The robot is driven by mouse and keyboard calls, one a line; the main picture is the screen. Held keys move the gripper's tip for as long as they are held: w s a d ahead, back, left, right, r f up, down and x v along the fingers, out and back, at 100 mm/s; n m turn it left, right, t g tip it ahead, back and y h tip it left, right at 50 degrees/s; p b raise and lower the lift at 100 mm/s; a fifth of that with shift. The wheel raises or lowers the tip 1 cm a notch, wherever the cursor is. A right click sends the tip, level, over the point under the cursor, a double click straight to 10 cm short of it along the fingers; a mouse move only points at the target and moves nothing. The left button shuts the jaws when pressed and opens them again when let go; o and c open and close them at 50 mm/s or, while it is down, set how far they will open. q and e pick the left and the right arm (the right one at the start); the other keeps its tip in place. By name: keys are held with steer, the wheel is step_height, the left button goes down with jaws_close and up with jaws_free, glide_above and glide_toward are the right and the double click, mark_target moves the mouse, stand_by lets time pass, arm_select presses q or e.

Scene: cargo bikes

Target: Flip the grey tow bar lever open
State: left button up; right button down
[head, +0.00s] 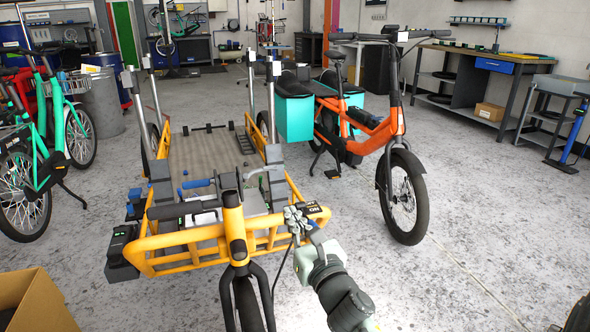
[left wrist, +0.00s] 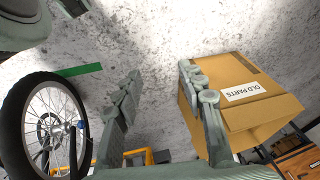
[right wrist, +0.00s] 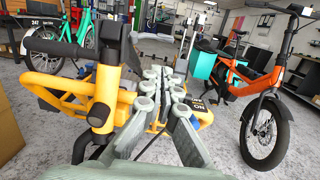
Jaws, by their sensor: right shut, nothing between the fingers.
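A yellow-framed cargo bike (head: 182,245) stands in front of me in the head view, with its yellow stem and dark handlebar nearest. My right gripper (head: 296,216) is shut and empty, just right of the stem and over the front yellow rails. It also shows in the right wrist view (right wrist: 164,82), fingers together, with the yellow stem (right wrist: 104,90) to its left. I cannot clearly pick out the grey tow bar lever; the gripper may hide it. My left gripper (left wrist: 160,78) is open and empty in the left wrist view, above the floor.
An orange bike (head: 385,130) with teal boxes stands to the right. A green bike (head: 48,130) stands at the left. A cardboard box (head: 36,302) is at the lower left; a box marked OLD PARTS (left wrist: 232,98) is in the left wrist view.

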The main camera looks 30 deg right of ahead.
steer(key=d, duration=0.1)
steer(key=n, duration=0.1)
glide_toward(270, 169)
steer(key=shift+t, duration=0.3)
steer(key=p+x, duration=0.1)
steer(key=x, duration=0.5)
steer(key=shift+w+f, duration=0.1)
steer(key=shift+f, duration=0.1)
steer(key=shift+w+d, duration=0.1)
steer(key=shift+w, duration=0.25)
arm_select(q)
steer(key=shift+w+d+f, duration=0.25)
steer(key=shift+d+f, duration=0.05)
steer(key=shift+f, duration=0.3)
steer(key=shift+w+d+f, duration=0.25)
steer(key=shift+d+f, duration=0.05)
steer(key=shift+f, duration=0.25)
steer(key=shift+r, duration=0.15)
